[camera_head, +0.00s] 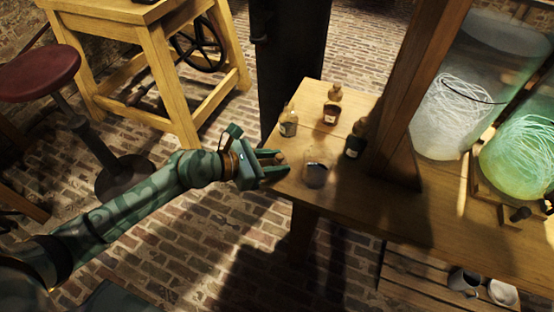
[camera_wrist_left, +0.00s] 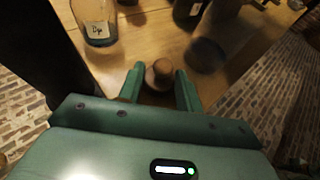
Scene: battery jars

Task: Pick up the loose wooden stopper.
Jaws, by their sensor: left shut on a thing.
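The loose wooden stopper (camera_wrist_left: 160,73) is a small brown rounded piece in the left wrist view. It sits between the two green fingers of my left gripper (camera_wrist_left: 160,88), which is shut on it. In the head view my left gripper (camera_head: 275,164) is at the left edge of the wooden table (camera_head: 340,205), and the stopper (camera_head: 280,157) shows as a small brown spot between its fingers. Whether the stopper still touches the table I cannot tell. My right gripper is in neither view.
Close by stand a glass jar with dark contents (camera_head: 316,174), a labelled bottle (camera_head: 288,122), a red-brown bottle (camera_head: 331,112) and a dark bottle (camera_head: 354,143). A wooden post (camera_head: 405,90) and large glass jars (camera_head: 455,110) stand to the right. Brick floor lies left of the table.

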